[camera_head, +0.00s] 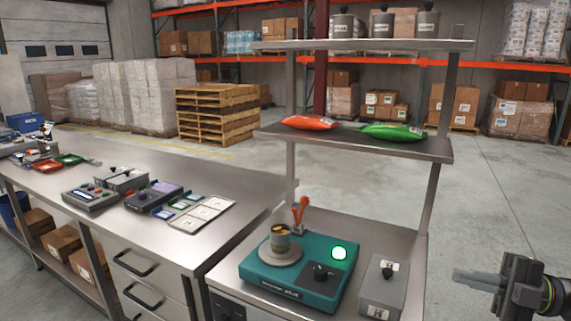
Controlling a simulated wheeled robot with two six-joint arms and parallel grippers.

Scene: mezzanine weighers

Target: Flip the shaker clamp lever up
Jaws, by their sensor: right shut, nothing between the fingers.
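The teal shaker (318,271) sits on the steel bench at the lower middle, with a round grey plate on its left part. A small jar with a yellowish top (280,238) stands on that plate. The red-orange clamp lever (299,214) rises behind the jar, its red knob at the top; its exact angle is hard to tell. A green round light glows on the shaker, above a black knob. My right gripper (459,276) is at the far lower right, shut and empty, pointing left, well apart from the shaker. My left gripper is out of view.
A grey box with a black knob (382,288) stands right of the shaker. Steel posts carry a shelf (350,145) with a red and a green bag above the bench. The left bench (145,232) holds several devices and cards. Open floor lies right of the bench.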

